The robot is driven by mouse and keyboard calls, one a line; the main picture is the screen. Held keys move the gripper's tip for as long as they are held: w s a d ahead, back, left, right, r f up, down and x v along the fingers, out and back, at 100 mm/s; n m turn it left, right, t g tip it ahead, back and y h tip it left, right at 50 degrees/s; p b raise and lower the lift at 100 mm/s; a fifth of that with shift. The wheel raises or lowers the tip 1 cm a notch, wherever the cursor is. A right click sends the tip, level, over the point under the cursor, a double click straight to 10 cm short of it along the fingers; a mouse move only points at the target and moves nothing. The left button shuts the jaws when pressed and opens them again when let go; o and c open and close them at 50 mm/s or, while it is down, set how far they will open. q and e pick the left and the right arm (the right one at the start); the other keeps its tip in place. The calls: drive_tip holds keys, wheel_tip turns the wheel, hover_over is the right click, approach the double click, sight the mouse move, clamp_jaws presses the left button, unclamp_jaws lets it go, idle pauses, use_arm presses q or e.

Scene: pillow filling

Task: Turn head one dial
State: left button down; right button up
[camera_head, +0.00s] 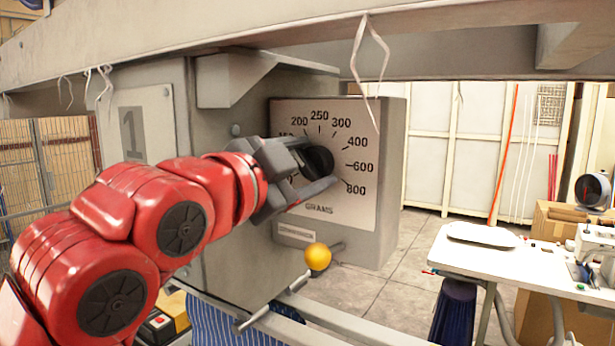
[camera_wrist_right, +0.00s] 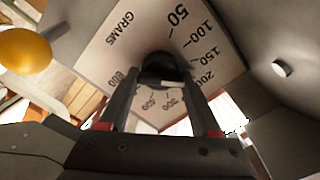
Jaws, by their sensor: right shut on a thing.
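The dial of head one is a black round knob (camera_head: 319,160) on a pale panel (camera_head: 350,205) marked in grams, with figures up to 800. The panel is on a grey box beside a plate with the number 1 (camera_head: 133,147). My right gripper (camera_head: 318,166) is at the knob, one finger above it and one below, shut on it. In the right wrist view the knob (camera_wrist_right: 160,68) sits between the two fingertips (camera_wrist_right: 160,88), with a light mark on its face. The exact figure it points to is hard to tell. My left gripper is not in view.
A yellow ball-ended lever (camera_head: 318,257) sticks out below the panel; the ball (camera_wrist_right: 24,50) also shows in the right wrist view. A metal beam crosses above with hanging ties (camera_head: 369,55). A white table (camera_head: 470,262) with a sewing machine stands at the right.

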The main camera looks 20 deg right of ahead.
drive_tip(key=m, duration=0.3)
drive_tip(key=shift+f+m, duration=0.1)
drive_tip(key=shift+m, duration=0.3)
drive_tip(key=shift+f+m, duration=0.1)
drive_tip(key=shift+m, duration=1.9)
drive_tip(key=o, duration=1.4)
drive_tip(key=shift+s, duration=0.1)
